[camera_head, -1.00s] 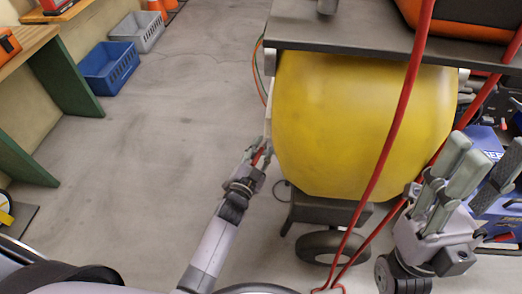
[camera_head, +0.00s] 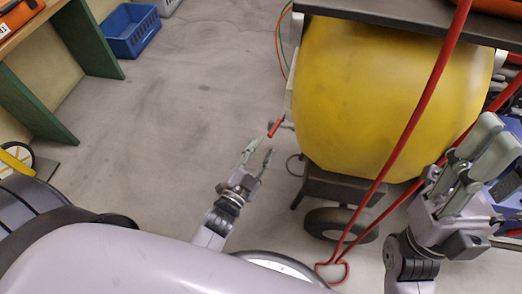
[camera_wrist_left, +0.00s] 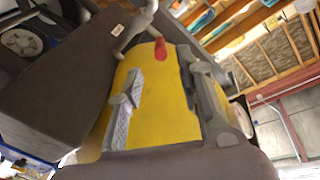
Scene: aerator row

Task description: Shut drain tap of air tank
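The yellow air tank (camera_head: 370,95) hangs under a dark platform. The drain tap's red handle (camera_head: 274,128) sticks out at the tank's lower left, slanting; whether the tap is open or shut I cannot tell. In the left wrist view the red handle (camera_wrist_left: 160,48) stands out against the yellow tank (camera_wrist_left: 160,115), beyond the fingertips. My left gripper (camera_head: 260,151) is open and empty, just below the handle and apart from it. The left wrist view also shows its two spread fingers (camera_wrist_left: 165,85). My right gripper (camera_head: 485,150) is raised at the right, away from the tap; its finger opening is unclear.
A wheel (camera_head: 340,224) stands below the tank. A workbench with green legs (camera_head: 90,40) and a blue bin (camera_head: 130,32) are at upper left. The floor left of the tank is clear.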

